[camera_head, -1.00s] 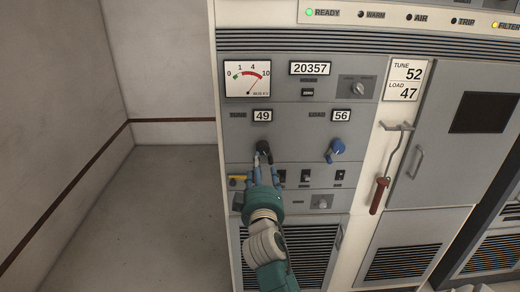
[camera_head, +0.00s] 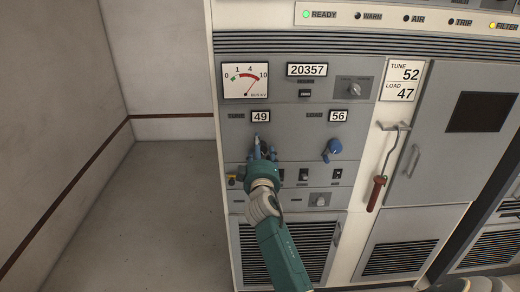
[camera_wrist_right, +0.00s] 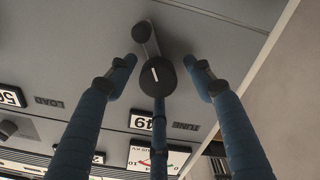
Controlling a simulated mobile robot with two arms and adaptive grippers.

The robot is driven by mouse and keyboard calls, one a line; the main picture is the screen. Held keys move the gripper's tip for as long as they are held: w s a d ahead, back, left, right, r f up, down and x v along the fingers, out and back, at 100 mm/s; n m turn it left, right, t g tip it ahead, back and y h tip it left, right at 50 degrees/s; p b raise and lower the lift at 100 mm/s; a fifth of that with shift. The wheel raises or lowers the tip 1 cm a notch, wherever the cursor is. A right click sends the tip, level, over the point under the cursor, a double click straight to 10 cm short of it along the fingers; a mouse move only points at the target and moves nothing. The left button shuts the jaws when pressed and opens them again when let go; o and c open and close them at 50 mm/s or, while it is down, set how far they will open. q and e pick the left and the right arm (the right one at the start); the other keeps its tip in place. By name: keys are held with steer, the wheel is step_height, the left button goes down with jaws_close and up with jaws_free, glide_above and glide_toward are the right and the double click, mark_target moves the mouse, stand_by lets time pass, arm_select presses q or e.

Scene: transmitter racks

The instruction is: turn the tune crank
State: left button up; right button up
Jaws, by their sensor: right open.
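The tune crank is mostly hidden by my fingers in the head view. In the right wrist view the tune crank (camera_wrist_right: 158,77) is a dark round hub with a white line, and a short arm leads to a knob at the top. My right gripper (camera_head: 263,150) is open at the crank, its blue fingers spread on either side of the hub; a third finger is below it in the wrist view. I cannot tell whether they touch. The tune counter (camera_head: 261,116) above reads 49. My left gripper is out of view.
A blue load crank (camera_head: 333,149) sits to the right under the load counter (camera_head: 338,116), which reads 56. A card (camera_head: 404,80) says TUNE 52, LOAD 47. A red-handled lever (camera_head: 377,190) hangs farther right. The floor (camera_head: 155,210) on the left is clear.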

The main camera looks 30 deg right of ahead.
steer(key=c, duration=1.1)
steer(key=shift+f+b, duration=0.1)
steer(key=shift+b, duration=0.2)
steer(key=shift+c, duration=0.2)
steer(key=m+b, duration=0.3)
steer(key=shift+m, duration=0.4)
steer(key=shift+r+m, duration=0.25)
steer(key=shift+m, duration=0.35)
steer(key=shift+r, duration=0.1)
steer(key=o, duration=1.1)
steer(key=shift+o, duration=0.2)
